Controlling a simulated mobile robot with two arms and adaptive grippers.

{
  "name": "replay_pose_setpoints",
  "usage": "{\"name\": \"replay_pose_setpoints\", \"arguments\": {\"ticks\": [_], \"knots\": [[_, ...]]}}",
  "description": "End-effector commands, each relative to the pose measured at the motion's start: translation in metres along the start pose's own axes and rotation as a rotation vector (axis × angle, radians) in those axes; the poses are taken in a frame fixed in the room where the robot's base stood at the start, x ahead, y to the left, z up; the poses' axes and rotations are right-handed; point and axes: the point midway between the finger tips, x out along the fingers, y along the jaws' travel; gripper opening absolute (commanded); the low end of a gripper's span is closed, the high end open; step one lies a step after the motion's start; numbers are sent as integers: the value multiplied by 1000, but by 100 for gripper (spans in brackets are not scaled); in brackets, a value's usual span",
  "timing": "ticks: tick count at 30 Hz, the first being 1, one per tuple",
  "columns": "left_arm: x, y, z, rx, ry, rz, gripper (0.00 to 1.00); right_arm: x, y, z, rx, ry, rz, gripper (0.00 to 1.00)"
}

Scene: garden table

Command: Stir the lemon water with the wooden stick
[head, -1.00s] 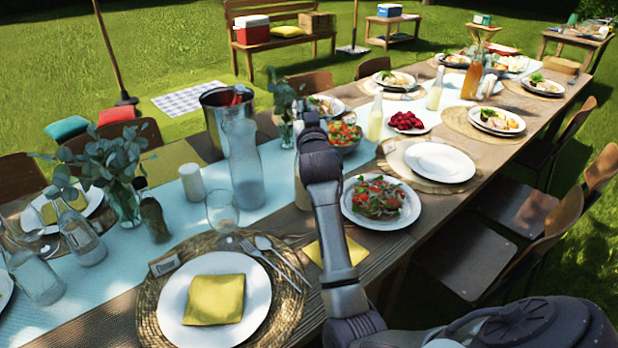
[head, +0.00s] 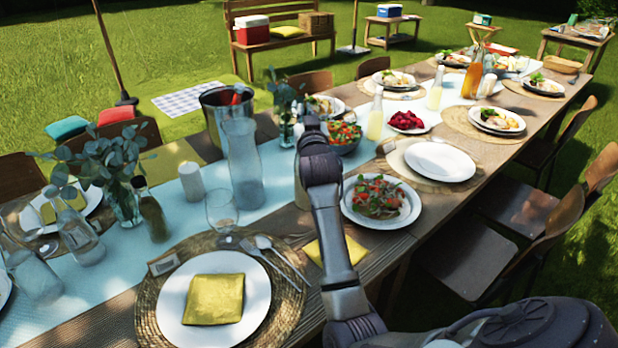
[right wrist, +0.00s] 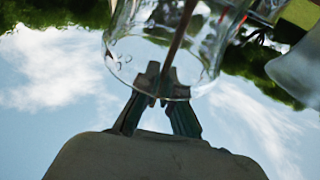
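In the right wrist view, my right gripper (right wrist: 160,88) has its two dark fingers closed together on a thin brown wooden stick (right wrist: 182,35). The stick runs up from the fingertips and overlaps a clear glass vessel (right wrist: 122,45) with bubbles or drops on its wall. I cannot tell how deep the stick is in it, or whether lemon is inside. In the head view, my right arm reaches over the table and hides its own fingertips and the stick. A pale object (head: 301,190) shows only partly behind the wrist. My left gripper is out of view.
A tall glass carafe (head: 243,165) and a wine glass (head: 222,212) stand left of my arm. A salad plate (head: 352,220) is close on its right. A plate with a yellow napkin (head: 214,299) lies in front. Chairs (head: 475,260) line the right side.

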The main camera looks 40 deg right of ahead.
Motion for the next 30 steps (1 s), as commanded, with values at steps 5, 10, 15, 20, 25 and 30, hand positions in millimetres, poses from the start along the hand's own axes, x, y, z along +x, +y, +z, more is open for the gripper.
{"name": "replay_pose_setpoints", "arguments": {"ticks": [5,10,15,20,25,30], "knots": [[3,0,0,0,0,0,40,-1,0,6,0,-1,0,0],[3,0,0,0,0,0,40,-1,0,6,0,-1,0,0],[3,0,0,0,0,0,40,-1,0,6,0,-1,0,26],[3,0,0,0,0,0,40,-1,0,6,0,-1,0,35],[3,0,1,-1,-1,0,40,-1,0,6,0,-1,0,35],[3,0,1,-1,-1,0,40,-14,0,7,0,-1,-1,35]]}}
